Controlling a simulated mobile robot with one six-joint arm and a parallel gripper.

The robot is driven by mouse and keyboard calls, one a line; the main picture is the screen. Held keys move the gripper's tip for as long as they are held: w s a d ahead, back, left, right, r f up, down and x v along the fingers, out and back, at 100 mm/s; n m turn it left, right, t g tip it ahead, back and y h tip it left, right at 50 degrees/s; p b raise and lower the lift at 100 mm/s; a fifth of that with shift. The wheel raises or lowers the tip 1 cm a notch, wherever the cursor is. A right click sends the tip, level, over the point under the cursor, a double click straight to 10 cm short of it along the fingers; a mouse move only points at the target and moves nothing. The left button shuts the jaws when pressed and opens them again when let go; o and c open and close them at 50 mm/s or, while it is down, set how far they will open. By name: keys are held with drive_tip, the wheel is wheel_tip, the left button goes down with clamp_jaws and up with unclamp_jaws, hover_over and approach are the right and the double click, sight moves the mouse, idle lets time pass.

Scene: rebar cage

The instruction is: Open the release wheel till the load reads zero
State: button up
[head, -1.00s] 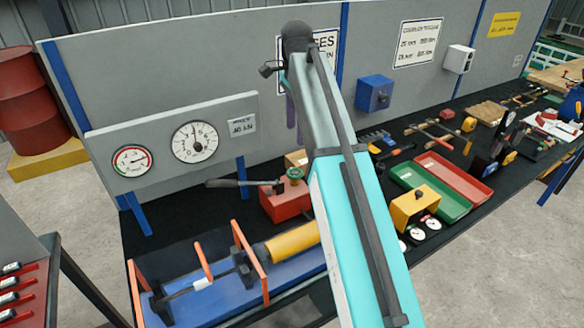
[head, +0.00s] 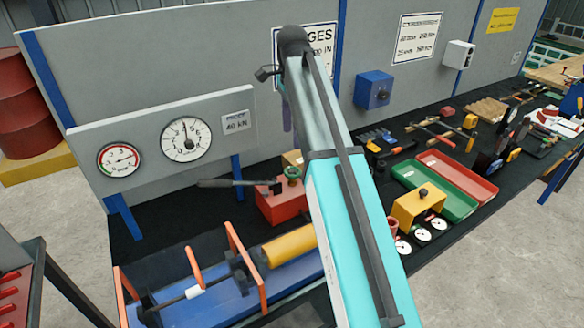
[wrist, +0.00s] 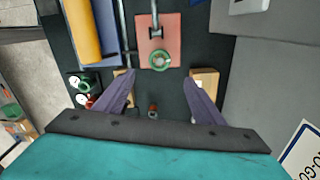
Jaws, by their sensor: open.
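The green release wheel (head: 292,172) sits on the red pump body (head: 283,205), whose grey lever (head: 225,183) reaches left. In the wrist view the wheel (wrist: 160,61) is at the near end of the red pump body (wrist: 158,32). My gripper (wrist: 158,77) is open and empty; its two purple fingers are spread wide, with the wheel showing beyond and between their tips. I cannot tell the height gap. In the head view my arm hides most of the gripper. The large white dial (head: 186,139) has its needle pointing nearly straight up, off zero. A smaller red-marked gauge (head: 120,160) is beside it.
A yellow cylinder (head: 290,245) lies in a blue frame (head: 205,300) with orange uprights, in front of the pump. Wooden blocks (wrist: 204,80) lie near the fingers. A yellow box (head: 417,205), small dials and green and red trays (head: 458,177) stand to the right.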

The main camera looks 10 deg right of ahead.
sight(292, 171)
drive_tip(key=shift+f+p, duration=1.75)
drive_tip(key=shift+f, duration=5.05)
drive_tip(key=c, duration=1)
drive_tip(key=shift+d, duration=0.1)
drive_tip(key=shift+c, duration=0.3)
